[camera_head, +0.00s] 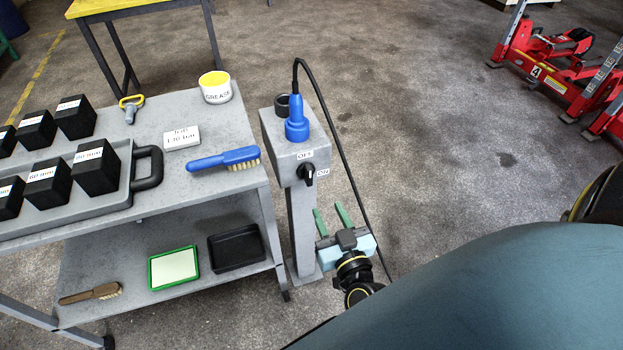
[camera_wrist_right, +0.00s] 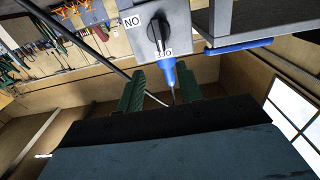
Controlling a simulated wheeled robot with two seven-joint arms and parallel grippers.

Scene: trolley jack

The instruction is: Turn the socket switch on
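The socket box (camera_head: 288,150) stands on a grey post, with a blue plug (camera_head: 297,124) and black cable on top. Its front has a black rotary switch (camera_head: 307,174), with an OFF label (camera_head: 304,155) above and an ON label (camera_head: 323,172) to the right. The switch (camera_wrist_right: 156,31) also shows upside down in the right wrist view; its bar seems to lie along the OFF direction. My right gripper (camera_head: 331,213) is open and empty, below and slightly right of the switch, apart from it. Its green fingers (camera_wrist_right: 160,72) show in the wrist view. My left gripper is not in view.
A grey trolley (camera_head: 215,130) stands left of the post, holding a blue brush (camera_head: 222,159), black boxes and a grease tin (camera_head: 215,87). The black cable (camera_head: 344,165) hangs down right of the post, behind the gripper. Red jacks (camera_head: 560,75) stand far right. Floor between is clear.

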